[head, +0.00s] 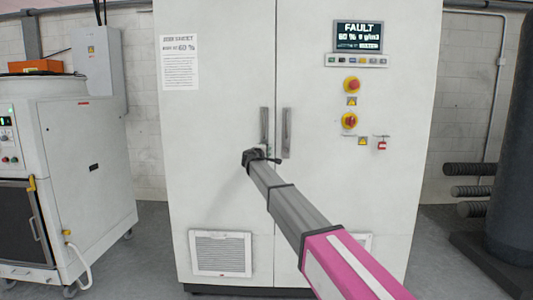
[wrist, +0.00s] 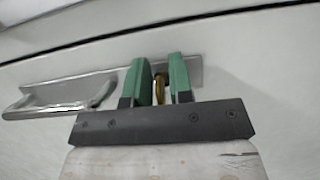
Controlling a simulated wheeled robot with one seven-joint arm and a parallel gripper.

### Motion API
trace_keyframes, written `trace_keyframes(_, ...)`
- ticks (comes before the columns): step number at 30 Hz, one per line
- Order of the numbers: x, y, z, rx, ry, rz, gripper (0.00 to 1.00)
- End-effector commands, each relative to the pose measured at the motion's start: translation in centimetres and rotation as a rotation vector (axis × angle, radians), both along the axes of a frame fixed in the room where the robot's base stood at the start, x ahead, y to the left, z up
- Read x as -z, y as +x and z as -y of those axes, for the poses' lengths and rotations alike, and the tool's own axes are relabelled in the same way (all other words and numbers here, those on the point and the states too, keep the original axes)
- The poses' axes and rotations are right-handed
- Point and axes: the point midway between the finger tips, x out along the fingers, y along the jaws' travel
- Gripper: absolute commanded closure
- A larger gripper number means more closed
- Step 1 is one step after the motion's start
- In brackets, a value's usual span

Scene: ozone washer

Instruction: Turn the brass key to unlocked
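The brass key (wrist: 159,88) shows as a narrow gold strip between the two green fingers of my gripper (wrist: 161,76) in the wrist view. It stands at a metal plate (wrist: 196,72) on the pale cabinet door, near a metal handle (wrist: 62,96). The fingers are a small way apart, one on each side of the key. In the head view my gripper (head: 262,156) is at the cabinet's door seam, and the key is hidden.
The tall white cabinet (head: 215,185) has two door handles (head: 264,126) above my gripper. A display (head: 359,36) reads FAULT. Red and yellow switches (head: 350,121) and a red padlock (head: 382,144) are at right. A white machine (head: 85,160) stands left; a dark cylinder (head: 512,150) stands right.

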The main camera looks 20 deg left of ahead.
Motion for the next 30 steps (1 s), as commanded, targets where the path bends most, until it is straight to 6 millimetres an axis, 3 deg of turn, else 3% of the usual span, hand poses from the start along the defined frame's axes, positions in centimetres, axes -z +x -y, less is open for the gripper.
trace_keyframes(14,-0.1,-0.7,-0.1,-0.001,-0.002,0.002,0.69)
trace_keyframes(20,-0.1,-3.3,-0.4,-0.003,-0.002,0.002,0.69)
trace_keyframes(30,-0.1,-9.3,-1.3,-0.001,-0.001,0.001,0.69)
